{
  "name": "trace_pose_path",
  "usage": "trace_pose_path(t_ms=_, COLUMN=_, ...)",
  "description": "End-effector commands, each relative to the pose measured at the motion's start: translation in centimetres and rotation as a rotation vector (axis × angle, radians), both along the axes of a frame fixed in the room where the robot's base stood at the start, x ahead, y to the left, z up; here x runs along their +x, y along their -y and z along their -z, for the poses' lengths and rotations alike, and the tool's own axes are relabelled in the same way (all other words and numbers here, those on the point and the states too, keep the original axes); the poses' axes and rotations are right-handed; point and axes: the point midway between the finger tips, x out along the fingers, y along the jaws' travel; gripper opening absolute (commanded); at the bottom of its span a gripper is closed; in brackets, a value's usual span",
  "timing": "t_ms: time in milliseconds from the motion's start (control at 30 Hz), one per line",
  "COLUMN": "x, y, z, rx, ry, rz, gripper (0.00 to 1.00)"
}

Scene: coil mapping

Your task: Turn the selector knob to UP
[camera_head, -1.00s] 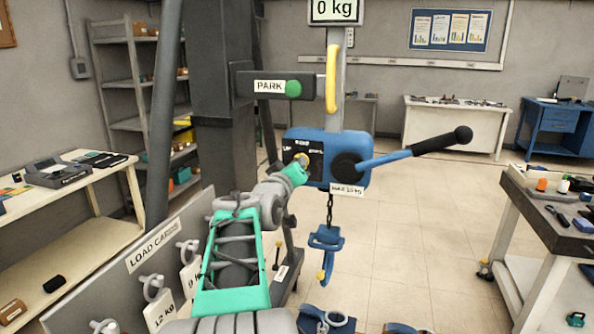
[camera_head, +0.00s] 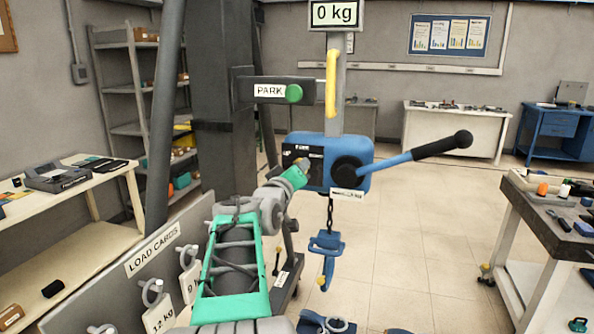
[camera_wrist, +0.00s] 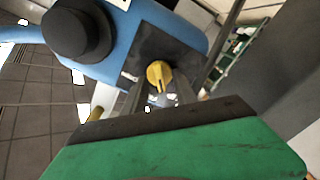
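The yellow selector knob (camera_wrist: 160,75) sits on a dark plate on the blue hoist body (camera_head: 365,150). In the wrist view its pointer end faces down the picture, towards my gripper. My gripper (camera_wrist: 160,98) is right at the knob, with its two grey fingers apart and the knob just beyond or between their tips. I cannot tell whether they touch it. In the head view my gripper (camera_head: 303,166) covers most of the knob. The UP label (camera_head: 287,153) shows at the plate's left, partly hard to read.
A blue lever with a black grip (camera_head: 455,140) sticks out to the hoist's right. A chain and blue hook (camera_head: 327,245) hang below. The green PARK button (camera_head: 294,93) is above. The load card board (camera_head: 150,255) stands at the lower left. The display reads 0 kg.

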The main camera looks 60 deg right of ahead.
Motion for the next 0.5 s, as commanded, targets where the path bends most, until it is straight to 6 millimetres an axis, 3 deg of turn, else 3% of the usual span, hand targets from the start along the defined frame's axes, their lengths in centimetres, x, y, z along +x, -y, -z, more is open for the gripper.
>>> trace_pose_path(t_ms=233, x=0.0, y=-0.8, z=0.0, rx=-0.001, ry=0.001, rz=-0.003, gripper=0.34)
trace_pose_path(t_ms=500, x=-0.8, y=-6.0, z=0.2, rx=-0.001, ry=0.002, rz=-0.004, gripper=0.34)
